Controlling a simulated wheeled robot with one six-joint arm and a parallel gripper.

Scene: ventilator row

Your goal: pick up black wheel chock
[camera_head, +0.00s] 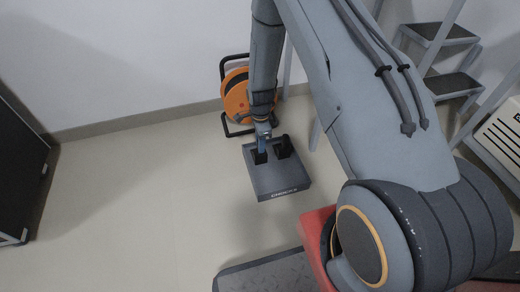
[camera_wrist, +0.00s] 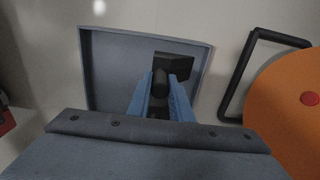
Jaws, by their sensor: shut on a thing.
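A black wheel chock (camera_head: 260,158) is held between the blue fingers of my gripper (camera_head: 262,144). In the wrist view the fingers (camera_wrist: 160,92) are shut on the dark chock (camera_wrist: 160,80), largely hidden between them. The chock is over the left part of a grey, shallow tray (camera_head: 279,187); I cannot tell whether it still touches the tray floor. The tray also shows in the wrist view (camera_wrist: 108,70).
An orange cable reel (camera_head: 236,95) with a black frame stands behind the tray against the wall; it fills the right of the wrist view (camera_wrist: 290,105). Grey steps (camera_head: 445,60) stand at upper right. A dark cabinet (camera_head: 18,165) is at far left. Floor left of the tray is clear.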

